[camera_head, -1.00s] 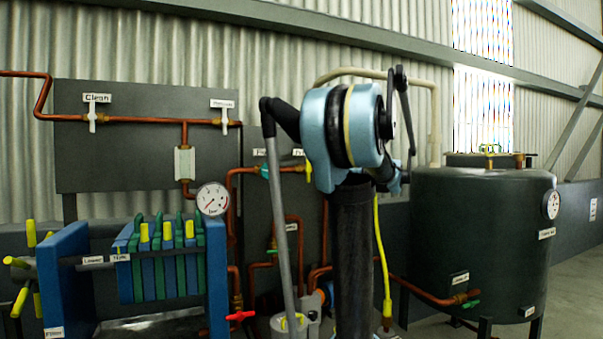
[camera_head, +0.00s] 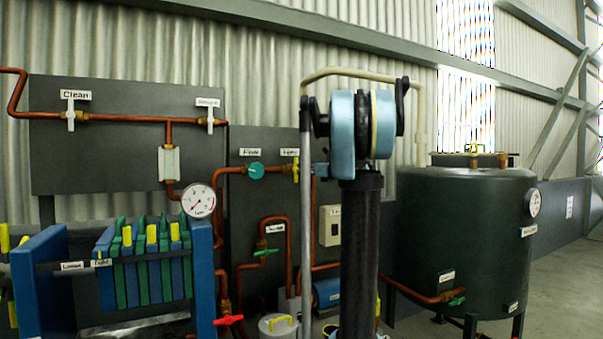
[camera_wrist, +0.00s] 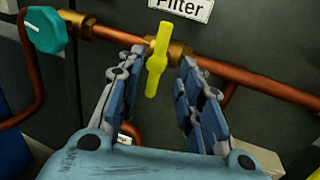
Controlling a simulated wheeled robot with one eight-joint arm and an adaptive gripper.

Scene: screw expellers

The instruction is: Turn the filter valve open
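The filter valve is a yellow handle (camera_wrist: 157,60) on a brass fitting (camera_wrist: 180,50), below a label reading "Filter" (camera_wrist: 185,6) in the wrist view. The handle stands nearly upright, tilted slightly and crosswise to the copper pipe. In the head view, the yellow handle (camera_head: 296,167) shows just left of my arm. My gripper (camera_wrist: 164,68) is open, with one finger on each side of the handle. Gaps show between the handle and both fingers. My gripper is hidden behind my arm in the head view.
A teal round knob (camera_wrist: 47,30) sits left of the valve on the same pipe; it also shows in the head view (camera_head: 256,170). A dark panel (camera_head: 232,210) lies behind the pipes. A pressure gauge (camera_head: 198,200) and filter press (camera_head: 145,265) stand left, a dark tank (camera_head: 460,240) right.

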